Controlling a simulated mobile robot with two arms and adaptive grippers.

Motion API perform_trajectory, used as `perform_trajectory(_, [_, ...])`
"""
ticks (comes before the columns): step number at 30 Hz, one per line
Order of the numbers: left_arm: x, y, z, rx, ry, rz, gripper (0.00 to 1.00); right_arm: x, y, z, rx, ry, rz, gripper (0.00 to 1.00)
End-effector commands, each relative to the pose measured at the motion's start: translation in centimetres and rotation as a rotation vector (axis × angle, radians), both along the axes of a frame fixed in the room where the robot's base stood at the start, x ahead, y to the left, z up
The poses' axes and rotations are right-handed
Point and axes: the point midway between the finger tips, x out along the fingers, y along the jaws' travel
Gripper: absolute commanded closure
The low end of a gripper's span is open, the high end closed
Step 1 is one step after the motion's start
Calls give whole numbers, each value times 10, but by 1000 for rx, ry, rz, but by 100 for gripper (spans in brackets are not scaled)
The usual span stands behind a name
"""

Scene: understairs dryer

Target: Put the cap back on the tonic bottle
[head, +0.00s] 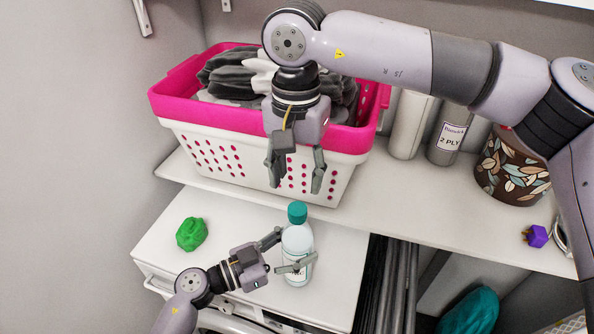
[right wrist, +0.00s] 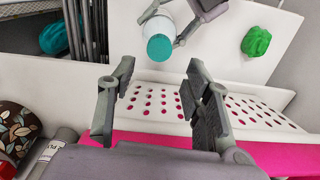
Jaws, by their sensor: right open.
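The tonic bottle (head: 297,242) is pale and clear and stands upright on the white dryer top. A teal cap (head: 297,212) sits on its mouth; I cannot tell how tightly it is seated. My left gripper (head: 285,252) has a finger on each side of the bottle's body and holds it. My right gripper (head: 296,183) is open and empty, pointing down above the cap and apart from it. In the right wrist view the cap (right wrist: 159,47) shows beyond the open fingers, with the bottle (right wrist: 178,12) behind it.
A pink-rimmed white laundry basket (head: 215,150) with grey clothes stands on the shelf behind my right gripper. A green lump (head: 191,234) lies left of the bottle. Paper rolls (head: 408,125), a leaf-patterned container (head: 510,170) and a purple block (head: 536,236) are on the right.

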Motion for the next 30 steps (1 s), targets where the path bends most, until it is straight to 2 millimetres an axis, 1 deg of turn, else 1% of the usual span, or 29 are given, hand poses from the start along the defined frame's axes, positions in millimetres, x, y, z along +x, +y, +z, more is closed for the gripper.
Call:
perform_trajectory(5, [-1,0,-1,0,4,-2,100,0,0,0,0,0,81,54])
perform_trajectory(17, [-1,0,-1,0,4,-2,100,0,0,-2,-1,2,86,54])
perform_trajectory(20, [-1,0,-1,0,4,-2,100,0,-1,-12,-3,4,86,54])
perform_trajectory(30, [-1,0,-1,0,4,-2,100,0,-1,-62,-2,3,85,54])
